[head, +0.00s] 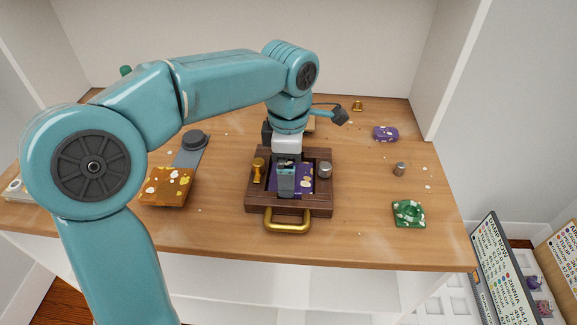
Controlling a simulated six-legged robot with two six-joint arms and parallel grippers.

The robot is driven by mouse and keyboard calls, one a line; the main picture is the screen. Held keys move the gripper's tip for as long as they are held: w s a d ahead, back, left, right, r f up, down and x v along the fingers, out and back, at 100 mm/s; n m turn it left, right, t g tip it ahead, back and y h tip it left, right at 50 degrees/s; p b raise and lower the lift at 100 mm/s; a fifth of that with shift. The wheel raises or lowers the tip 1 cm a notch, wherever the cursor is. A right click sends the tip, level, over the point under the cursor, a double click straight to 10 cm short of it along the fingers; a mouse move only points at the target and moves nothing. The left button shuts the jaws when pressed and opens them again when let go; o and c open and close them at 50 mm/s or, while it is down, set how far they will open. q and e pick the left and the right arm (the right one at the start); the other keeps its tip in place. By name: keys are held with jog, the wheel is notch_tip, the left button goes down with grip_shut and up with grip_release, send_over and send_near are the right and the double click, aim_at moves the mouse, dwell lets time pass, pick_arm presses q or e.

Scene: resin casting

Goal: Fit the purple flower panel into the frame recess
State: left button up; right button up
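The dark wooden frame (254,196) sits mid-table with a gold handle (288,226) on its front side. The purple flower panel (304,184), purple with small pale specks, shows inside the frame's opening, around my gripper. Whether it lies flat in the recess or slightly above it, I cannot tell. My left gripper (286,190) points straight down over the panel and covers its middle. Its fingertips are too small and hidden to tell whether they are open or shut on the panel. My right gripper is not in view.
A gold stamp-like piece (258,170) and a silver knob (324,170) stand on the frame's sides.

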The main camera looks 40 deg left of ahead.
pick_arm(q)
notch_tip(320, 180, up, 11)
jog(key=p, duration=0.3)
dwell(0.5)
